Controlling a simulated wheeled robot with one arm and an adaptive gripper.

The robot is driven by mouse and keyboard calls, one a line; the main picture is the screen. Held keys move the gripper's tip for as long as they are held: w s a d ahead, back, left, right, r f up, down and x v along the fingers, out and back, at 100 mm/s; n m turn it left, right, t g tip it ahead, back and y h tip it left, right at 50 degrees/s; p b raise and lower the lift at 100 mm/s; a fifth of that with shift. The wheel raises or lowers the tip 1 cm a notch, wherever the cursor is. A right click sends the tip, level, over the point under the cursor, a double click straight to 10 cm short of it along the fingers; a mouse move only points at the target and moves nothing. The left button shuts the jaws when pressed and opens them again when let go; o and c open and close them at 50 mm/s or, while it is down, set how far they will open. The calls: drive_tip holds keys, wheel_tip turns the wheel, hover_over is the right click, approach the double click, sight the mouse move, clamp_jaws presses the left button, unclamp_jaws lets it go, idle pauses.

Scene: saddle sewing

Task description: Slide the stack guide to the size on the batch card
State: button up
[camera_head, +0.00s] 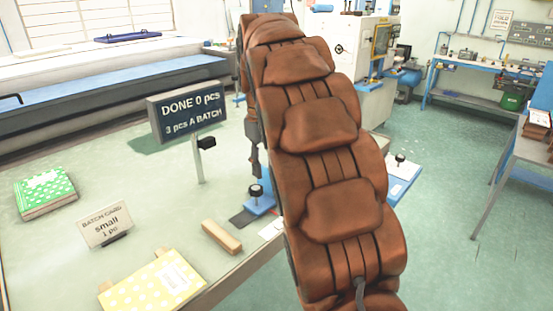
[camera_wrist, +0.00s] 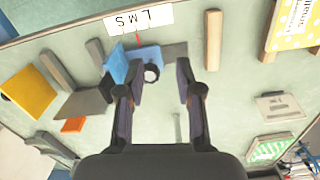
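In the wrist view the blue guide (camera_wrist: 146,54) and round knob (camera_wrist: 151,74) lie beside a white size strip (camera_wrist: 138,19) lettered S, M, L, upside down. A thin red pointer (camera_wrist: 138,40) ends near the strip's middle letter. My gripper (camera_wrist: 160,92) is open, its fingers apart with the knob between them, nearer the left finger. Contact is unclear.
A sign (camera_head: 188,110) reads "DONE 0 pcs, 3 pcs A BATCH". A wooden block (camera_head: 222,237), a yellow dotted stack (camera_head: 155,287) and a green dotted stack (camera_head: 46,192) lie on the table. An orange block (camera_wrist: 73,125) and dark plate (camera_wrist: 86,103) lie left in the wrist view.

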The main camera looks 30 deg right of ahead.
drive_tip(key=shift+n, duration=0.9)
drive_tip(key=w+d, duration=0.2)
drive_tip(key=d, duration=0.1)
drive_tip(key=w+d+r+p, duration=0.1)
drive_tip(key=w+d, duration=0.1)
drive_tip(key=w, duration=0.1)
drive_tip(key=w+d, duration=0.2)
drive_tip(key=d, duration=0.1)
drive_tip(key=shift+w+d+r+p, duration=0.2)
drive_tip(key=shift+d+r+p, duration=0.1)
drive_tip(key=shift+f+p, duration=1.15)
drive_tip(key=shift+f, duration=2.7)
clamp_jaws()
